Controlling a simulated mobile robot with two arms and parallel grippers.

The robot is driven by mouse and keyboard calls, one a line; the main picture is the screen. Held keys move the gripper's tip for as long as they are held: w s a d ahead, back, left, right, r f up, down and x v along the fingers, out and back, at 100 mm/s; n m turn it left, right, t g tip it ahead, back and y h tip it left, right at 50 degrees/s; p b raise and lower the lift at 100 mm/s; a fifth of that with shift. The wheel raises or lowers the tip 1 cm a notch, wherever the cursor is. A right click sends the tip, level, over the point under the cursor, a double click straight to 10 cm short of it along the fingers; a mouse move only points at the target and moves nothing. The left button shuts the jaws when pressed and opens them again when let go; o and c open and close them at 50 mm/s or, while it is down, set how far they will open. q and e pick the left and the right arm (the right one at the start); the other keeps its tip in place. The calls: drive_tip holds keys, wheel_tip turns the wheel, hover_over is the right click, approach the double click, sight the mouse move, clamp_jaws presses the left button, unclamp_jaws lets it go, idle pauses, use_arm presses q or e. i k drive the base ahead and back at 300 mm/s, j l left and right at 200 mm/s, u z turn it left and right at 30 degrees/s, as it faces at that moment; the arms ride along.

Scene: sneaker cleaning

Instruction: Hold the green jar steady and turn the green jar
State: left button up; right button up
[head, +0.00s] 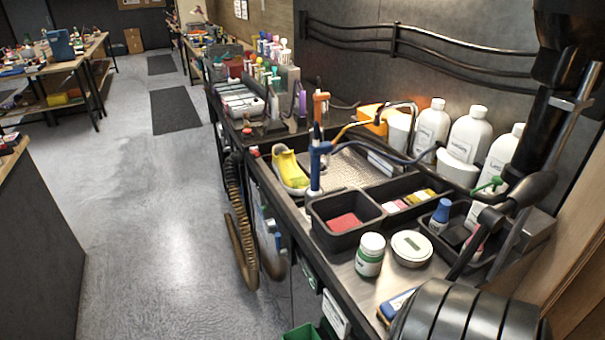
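The green jar (370,255) is a white, round jar with a white lid and a green label. It stands upright on the bench top, in front of a black tray with a red sponge-like block. No gripper is seen at the jar, and nothing is seen touching it. A round white-topped tin (411,247) stands just right of it. I cannot make out either of my grippers in the head view.
Black trays (345,240) line the bench behind the jar. A yellow sneaker (290,170) sits farther back. White bottles (470,135) stand along the wall. A blue-capped bottle (440,214) is at right. Dark rods and a ribbed black cylinder (465,315) crowd the right front.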

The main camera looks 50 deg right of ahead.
sight(369, 267)
drive_tip(key=i+j+z, duration=0.2)
drive_tip(key=i, duration=0.25)
drive_tip(key=i+j+z, duration=0.2)
drive_tip(key=i, duration=0.25)
drive_tip(key=i+z, duration=0.15)
drive_tip(key=z, duration=0.3)
drive_tip(key=i+j+z, duration=0.1)
drive_tip(key=z, duration=0.4)
drive_tip(key=i+j+z, duration=0.15)
drive_tip(key=z, duration=0.3)
drive_tip(key=i+j+z, duration=0.1)
drive_tip(key=z, duration=0.35)
